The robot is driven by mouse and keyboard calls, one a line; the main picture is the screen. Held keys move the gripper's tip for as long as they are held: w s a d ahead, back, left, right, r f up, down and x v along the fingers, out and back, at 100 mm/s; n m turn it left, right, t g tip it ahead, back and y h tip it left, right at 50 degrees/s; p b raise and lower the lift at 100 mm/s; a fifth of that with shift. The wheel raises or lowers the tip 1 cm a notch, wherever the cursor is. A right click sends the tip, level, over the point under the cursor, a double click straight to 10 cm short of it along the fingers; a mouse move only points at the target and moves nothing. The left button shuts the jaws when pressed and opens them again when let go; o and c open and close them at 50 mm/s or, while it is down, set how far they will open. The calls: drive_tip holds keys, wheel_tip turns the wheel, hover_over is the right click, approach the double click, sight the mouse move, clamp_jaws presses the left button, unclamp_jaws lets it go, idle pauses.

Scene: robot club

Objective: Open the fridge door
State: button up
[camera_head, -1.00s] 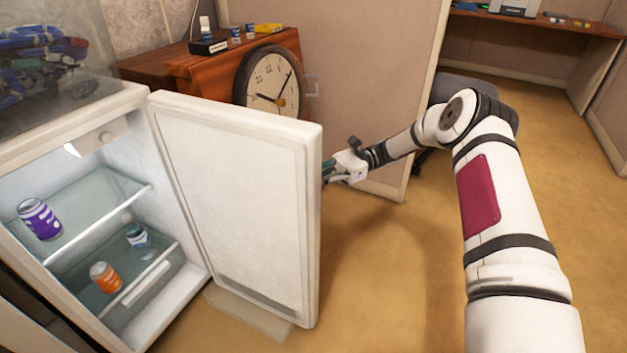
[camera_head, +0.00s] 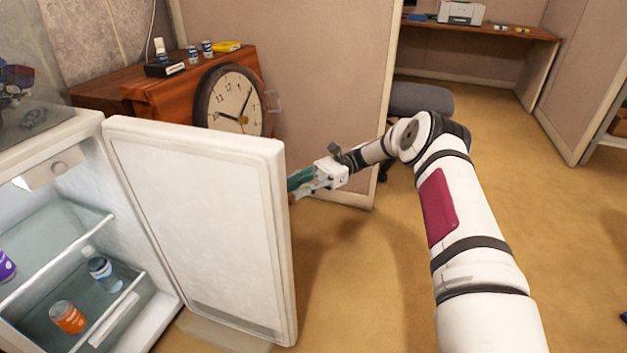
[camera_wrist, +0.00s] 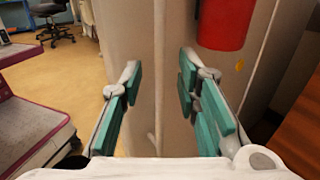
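The white fridge door (camera_head: 205,225) stands wide open, swung out to the right of the cabinet, and I see its inner face. The fridge interior (camera_head: 50,245) shows glass shelves. My gripper (camera_head: 298,184) is just past the door's free edge, on its outer side; the door may hide part of the fingertips. In the wrist view the green-padded fingers (camera_wrist: 160,88) are apart with a gap between them and nothing visibly held. A pale vertical surface with an edge line lies beyond the gap. The door handle is not clearly visible.
An orange can (camera_head: 68,317), a bottle (camera_head: 103,272) and a purple can (camera_head: 5,267) are inside the fridge. A wooden cabinet (camera_head: 150,95) with a clock (camera_head: 232,97) and a partition (camera_head: 300,80) stand behind. A red object (camera_wrist: 225,24) hangs above the right finger. Floor at right is clear.

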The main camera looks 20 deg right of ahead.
drive_tip(key=v, duration=0.6)
drive_tip(key=shift+d, duration=0.35)
drive_tip(key=shift+w+d, duration=0.1)
drive_tip(key=shift+w, duration=0.05)
